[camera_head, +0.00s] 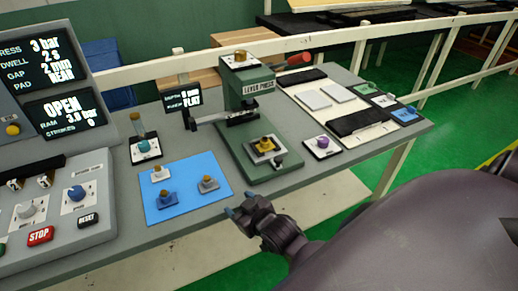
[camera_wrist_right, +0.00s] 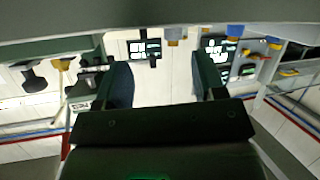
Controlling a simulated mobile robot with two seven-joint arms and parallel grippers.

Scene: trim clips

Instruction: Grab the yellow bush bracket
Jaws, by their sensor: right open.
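Several small brackets with upright bushes stand on a blue mat (camera_head: 190,210). One has a pale base and a tan-yellow bush (camera_head: 159,173). A third has a greyish bush (camera_head: 208,184). A yellow piece (camera_head: 264,146) also sits on the plate of the green lever press (camera_head: 245,95). I cannot tell for certain which is the yellow bush bracket. My right gripper (camera_head: 238,204) is open and empty by the table's front edge, right of the mat. Its spread fingers show in the wrist view (camera_wrist_right: 163,85). My left gripper is out of view.
A control console (camera_head: 42,110) with screens and buttons stands at the left. A teal-knobbed block (camera_head: 146,148) is behind the mat, and a purple-knobbed block (camera_head: 322,146) is right of the press. A white board (camera_head: 368,130) holds pads and dark strips farther right.

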